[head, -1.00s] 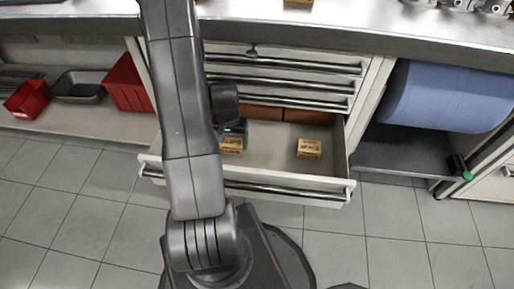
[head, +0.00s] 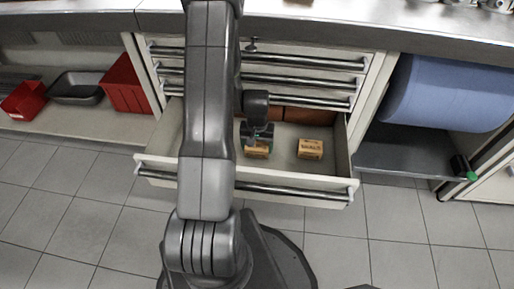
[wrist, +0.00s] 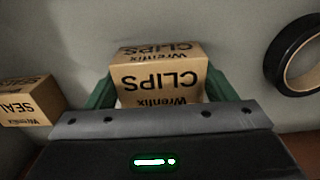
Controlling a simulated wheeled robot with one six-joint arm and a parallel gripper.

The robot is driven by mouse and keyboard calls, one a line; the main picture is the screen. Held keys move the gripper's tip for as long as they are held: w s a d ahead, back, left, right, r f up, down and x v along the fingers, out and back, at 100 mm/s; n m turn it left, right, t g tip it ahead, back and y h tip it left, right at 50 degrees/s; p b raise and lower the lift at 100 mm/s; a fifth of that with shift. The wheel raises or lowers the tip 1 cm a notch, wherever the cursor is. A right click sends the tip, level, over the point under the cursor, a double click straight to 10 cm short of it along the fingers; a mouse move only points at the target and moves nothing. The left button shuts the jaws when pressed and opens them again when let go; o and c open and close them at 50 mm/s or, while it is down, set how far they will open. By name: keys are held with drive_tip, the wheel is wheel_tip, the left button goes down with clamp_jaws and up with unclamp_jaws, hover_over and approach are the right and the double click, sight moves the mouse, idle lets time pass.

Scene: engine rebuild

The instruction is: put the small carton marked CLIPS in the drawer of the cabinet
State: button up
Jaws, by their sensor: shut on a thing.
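The small tan carton marked CLIPS (wrist: 160,80) is between the green fingers of my gripper (wrist: 160,92) in the wrist view, and the fingers are shut on it. In the head view the carton (head: 257,152) shows below my gripper (head: 258,140), inside the outline of the open drawer (head: 190,168). The drawer is the lowest one visible in the cabinet (head: 365,85) and is pulled out. I cannot tell whether the carton touches the drawer floor. My arm hides the left part of the drawer.
A similar carton marked SEALS (head: 310,149) lies in the drawer, right of the CLIPS carton; it also shows in the wrist view (wrist: 30,100). A black ring (wrist: 297,58) lies on the other side. Reddish-brown boxes (head: 310,116) line the drawer's back. The worktop (head: 320,25) overhangs above.

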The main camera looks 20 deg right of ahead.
sight(257, 145)
drive_tip(key=shift+f, duration=0.2)
drive_tip(key=shift+f, duration=0.15)
drive_tip(key=o, duration=1)
drive_tip(key=shift+o, duration=0.2)
wheel_tip(257, 145, up, 12)
drive_tip(key=p, duration=0.3)
drive_tip(key=shift+p, duration=0.35)
